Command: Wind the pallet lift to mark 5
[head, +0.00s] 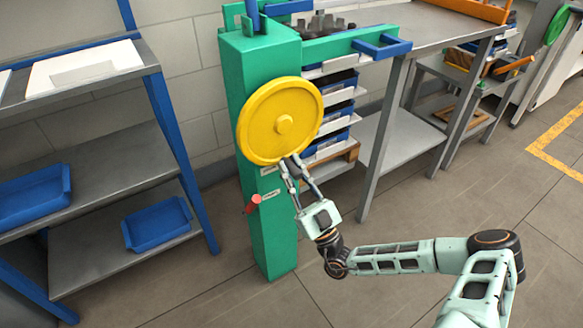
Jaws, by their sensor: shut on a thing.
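The pallet lift is a green column (262,215) standing on the floor, with a large yellow handwheel (258,112) on its front. My gripper (291,160) is at the wheel's lower right edge, with its fingers shut on the rim there. The wheel's hub (284,124) faces me and is clear of the gripper. A red pointer or lever (252,203) sticks out of the column below the wheel, beside a small pale label (271,194). I cannot read any mark numbers. The blue lift forks (382,46) are at the upper right of the column.
A grey shelf rack (110,185) with blue trays (157,222) stands close on the left. A metal workbench (425,30) is behind on the right, with stacked bins (335,110) beside the column. The floor (400,215) in front on the right is open.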

